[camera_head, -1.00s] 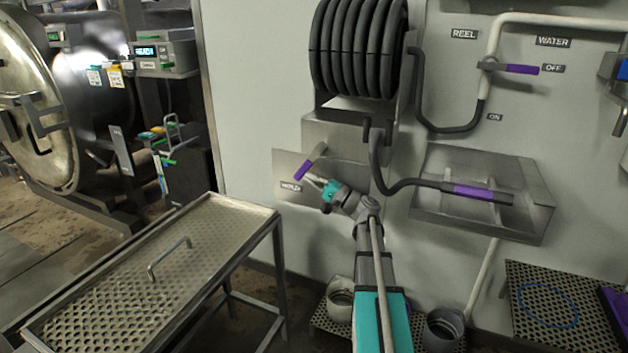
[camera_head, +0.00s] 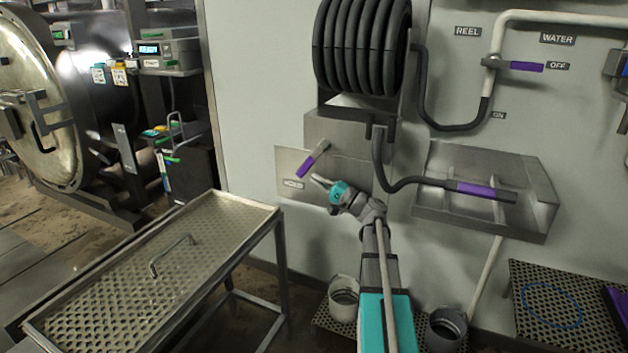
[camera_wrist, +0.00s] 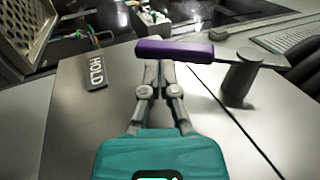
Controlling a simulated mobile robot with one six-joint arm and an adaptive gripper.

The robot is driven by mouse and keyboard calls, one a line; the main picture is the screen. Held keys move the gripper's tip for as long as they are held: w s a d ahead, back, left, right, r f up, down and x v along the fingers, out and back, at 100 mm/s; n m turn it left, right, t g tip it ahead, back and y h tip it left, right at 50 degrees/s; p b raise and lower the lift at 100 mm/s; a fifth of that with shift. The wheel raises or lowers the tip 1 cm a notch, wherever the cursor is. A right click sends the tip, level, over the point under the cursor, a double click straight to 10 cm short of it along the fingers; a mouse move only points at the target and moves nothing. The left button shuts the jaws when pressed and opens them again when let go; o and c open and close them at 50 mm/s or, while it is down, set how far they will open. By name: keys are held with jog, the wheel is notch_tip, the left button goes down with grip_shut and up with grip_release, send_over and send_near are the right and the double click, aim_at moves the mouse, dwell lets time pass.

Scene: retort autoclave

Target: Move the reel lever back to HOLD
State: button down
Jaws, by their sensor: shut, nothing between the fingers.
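The reel lever (camera_head: 312,158) has a purple grip and a grey pivot, on a metal plate below the hose reel. In the head view its grip slants down to the left, its lower end just above the HOLD label (camera_head: 292,184). In the wrist view the lever's purple grip (camera_wrist: 174,51) lies across, just past my fingertips, with the HOLD label (camera_wrist: 97,73) to the left. My gripper (camera_head: 318,180) is shut and empty, just below and right of the grip. The wrist view also shows its closed fingers (camera_wrist: 158,66); whether they touch the grip I cannot tell.
The black hose reel (camera_head: 360,48) is above, its hose looping down to a purple-handled nozzle (camera_head: 478,190) in a metal tray (camera_head: 535,215) at right. A perforated table (camera_head: 225,212) stands at left. The water lever (camera_head: 525,66) points at OFF.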

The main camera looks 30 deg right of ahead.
jog(key=f+b+v, duration=0.2)
jog(key=b+v, duration=0.4)
jog(key=v, duration=0.6)
jog(key=shift+w+a+f, duration=0.15)
jog(key=shift+w+a, duration=0.15)
jog(key=shift+w, duration=0.15)
jog(key=a+f+n+g, duration=0.2)
jog(key=a+f+g, duration=0.15)
jog(key=a, duration=0.35)
jog(key=w+a+f+n+g+h, duration=0.1)
jog(key=a+f+g, duration=0.2)
jog(key=a+f, duration=0.35)
jog(key=a+f+n+g, duration=0.2)
jog(key=a+f+g, duration=0.15)
jog(key=a, duration=0.45)
jog(key=s+a+f+n+g+h, duration=0.6)
jog(key=s+a+f+g+h, duration=0.2)
jog(key=s+a+f+h, duration=0.45)
notch_tip(320, 180, up, 31)
jog(key=p, duration=3)
jog(key=shift+w+d+f, duration=0.1)
